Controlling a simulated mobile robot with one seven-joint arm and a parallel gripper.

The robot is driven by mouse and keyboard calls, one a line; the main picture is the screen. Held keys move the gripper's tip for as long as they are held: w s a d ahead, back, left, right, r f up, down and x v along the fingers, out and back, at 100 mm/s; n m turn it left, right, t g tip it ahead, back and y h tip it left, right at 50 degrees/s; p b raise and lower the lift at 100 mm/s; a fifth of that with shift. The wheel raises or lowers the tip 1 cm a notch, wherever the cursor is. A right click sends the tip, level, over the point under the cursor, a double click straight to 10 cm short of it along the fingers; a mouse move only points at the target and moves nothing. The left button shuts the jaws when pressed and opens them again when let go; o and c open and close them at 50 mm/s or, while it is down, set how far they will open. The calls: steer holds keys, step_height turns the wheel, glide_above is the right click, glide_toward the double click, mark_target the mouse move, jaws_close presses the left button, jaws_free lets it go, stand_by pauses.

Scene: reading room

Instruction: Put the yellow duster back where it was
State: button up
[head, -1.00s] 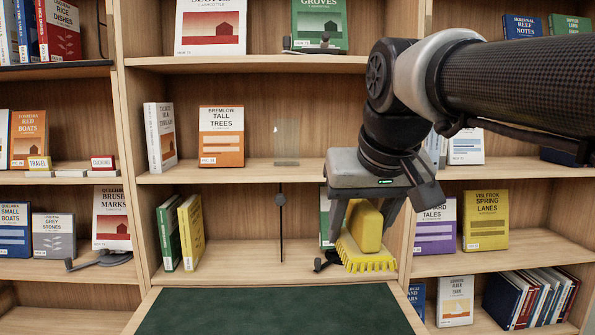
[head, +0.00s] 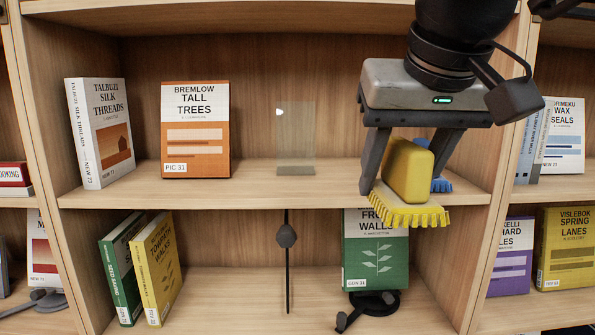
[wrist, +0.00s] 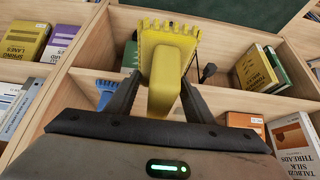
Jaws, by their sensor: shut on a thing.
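The yellow duster (head: 408,172) has a block-shaped handle and a fringed yellow head below it. My gripper (head: 404,180) is shut on its handle and holds it in front of the right part of the middle shelf (head: 250,186), at about the height of the shelf's edge. The wrist view shows the duster (wrist: 172,75) between the two fingers of my gripper (wrist: 160,88), its fringe pointing away. A blue fringed thing (head: 440,183) stands behind it on the shelf, mostly hidden; it also shows in the wrist view (wrist: 106,90).
An orange book (head: 195,135) and a white book (head: 100,135) stand left on the middle shelf. A clear panel (head: 296,140) stands mid-shelf. Bare shelf shows near the panel.

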steer(key=p, duration=0.4)
glide_above(356, 177)
steer(key=s, duration=0.2)
steer(key=shift+r, duration=0.1)
steer(key=shift+w+f+b, duration=0.1)
steer(key=shift+f+b, duration=0.35)
steer(key=shift+f, duration=1.35)
steer(key=shift+f, duration=0.1)
steer(key=shift+f, duration=0.15)
steer(key=o, duration=1)
